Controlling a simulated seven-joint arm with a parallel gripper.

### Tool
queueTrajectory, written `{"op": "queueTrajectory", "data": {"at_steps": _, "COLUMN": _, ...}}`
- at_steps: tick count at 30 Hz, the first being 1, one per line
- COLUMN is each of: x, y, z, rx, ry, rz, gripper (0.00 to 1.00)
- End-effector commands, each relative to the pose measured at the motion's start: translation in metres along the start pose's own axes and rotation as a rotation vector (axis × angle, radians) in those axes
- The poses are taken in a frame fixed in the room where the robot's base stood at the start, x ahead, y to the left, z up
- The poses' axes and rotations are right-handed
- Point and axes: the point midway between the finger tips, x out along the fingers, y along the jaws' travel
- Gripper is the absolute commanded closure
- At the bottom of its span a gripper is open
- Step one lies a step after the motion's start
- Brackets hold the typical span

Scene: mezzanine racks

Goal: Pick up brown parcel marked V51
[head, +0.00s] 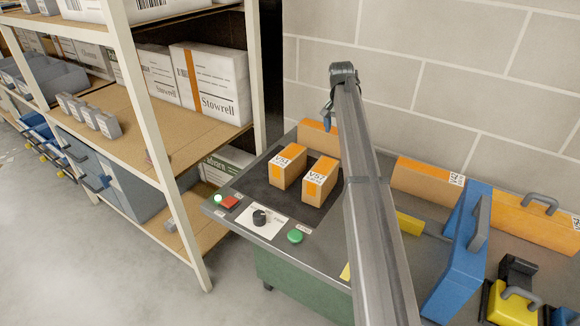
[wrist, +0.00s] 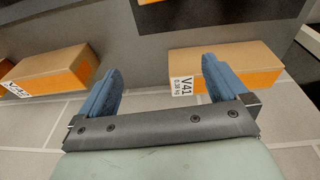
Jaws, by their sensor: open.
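Two small brown parcels with orange tape and white labels stand on the dark mat of the bench in the head view. The left parcel (head: 288,169) has a label that seems to read V51. The right parcel (head: 320,184) has a similar label, perhaps V57; the print is too small to be sure. My gripper (head: 328,115) is above and behind them, near the wall. The wrist view shows my gripper (wrist: 162,70) open, with nothing between its blue fingers. A brown parcel marked V41 (wrist: 228,66) lies beyond its right finger.
Another parcel (head: 309,134) stands behind the pair, partly hidden by my arm. A longer orange-taped parcel (head: 424,180) lies by the wall. A blue handled block (head: 462,255) and yellow items (head: 510,305) crowd the right. A rack (head: 155,135) stands left. A green button (head: 295,237) is in front.

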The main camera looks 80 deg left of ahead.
Motion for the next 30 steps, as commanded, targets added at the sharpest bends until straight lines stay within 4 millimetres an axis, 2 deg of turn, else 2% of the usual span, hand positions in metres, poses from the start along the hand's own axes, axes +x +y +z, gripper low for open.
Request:
{"op": "queueTrajectory", "data": {"at_steps": 1, "x": -0.004, "y": -0.034, "z": 0.019, "rx": 0.004, "ry": -0.029, "rz": -0.015, "gripper": 0.0}}
{"op": "queueTrajectory", "data": {"at_steps": 3, "x": -0.01, "y": -0.068, "z": 0.043, "rx": 0.016, "ry": -0.069, "rz": -0.029, "gripper": 0.0}}
{"op": "queueTrajectory", "data": {"at_steps": 6, "x": -0.016, "y": -0.105, "z": 0.071, "rx": 0.031, "ry": -0.115, "rz": -0.041, "gripper": 0.0}}
{"op": "queueTrajectory", "data": {"at_steps": 9, "x": -0.021, "y": -0.128, "z": 0.091, "rx": 0.04, "ry": -0.147, "rz": -0.047, "gripper": 0.0}}
{"op": "queueTrajectory", "data": {"at_steps": 12, "x": -0.022, "y": -0.14, "z": 0.101, "rx": 0.046, "ry": -0.163, "rz": -0.048, "gripper": 0.0}}
{"op": "queueTrajectory", "data": {"at_steps": 17, "x": -0.015, "y": -0.143, "z": 0.106, "rx": 0.049, "ry": -0.169, "rz": -0.048, "gripper": 0.0}}
{"op": "queueTrajectory", "data": {"at_steps": 23, "x": 0.011, "y": -0.144, "z": 0.11, "rx": 0.048, "ry": -0.169, "rz": -0.048, "gripper": 0.0}}
{"op": "queueTrajectory", "data": {"at_steps": 30, "x": 0.05, "y": -0.146, "z": 0.116, "rx": 0.048, "ry": -0.168, "rz": -0.048, "gripper": 0.0}}
